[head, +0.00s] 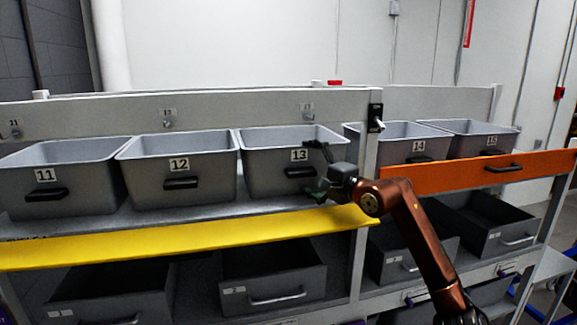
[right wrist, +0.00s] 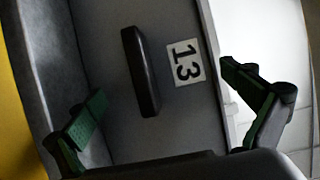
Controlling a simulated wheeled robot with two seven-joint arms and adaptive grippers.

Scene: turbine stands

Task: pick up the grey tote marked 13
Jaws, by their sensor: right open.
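The grey tote marked 13 (head: 270,178) stands on the shelf behind the yellow rail, third from the left in the head view. Its black handle (head: 299,172) is on the front face under the label. My right gripper (head: 318,168) is in front of the tote's right side and hides part of it. In the right wrist view the label 13 (right wrist: 185,62) and the black handle (right wrist: 140,72) lie ahead, between the spread green-padded fingers of the right gripper (right wrist: 165,120). The gripper is open and empty, apart from the handle. My left gripper is not in view.
Totes 12 (head: 180,192) and 11 (head: 60,198) stand to the left, tote 14 (head: 395,153) to the right past a grey post (head: 364,150). A yellow rail (head: 180,241) and an orange rail (head: 455,177) edge the shelf. Dark drawers (head: 262,272) sit below.

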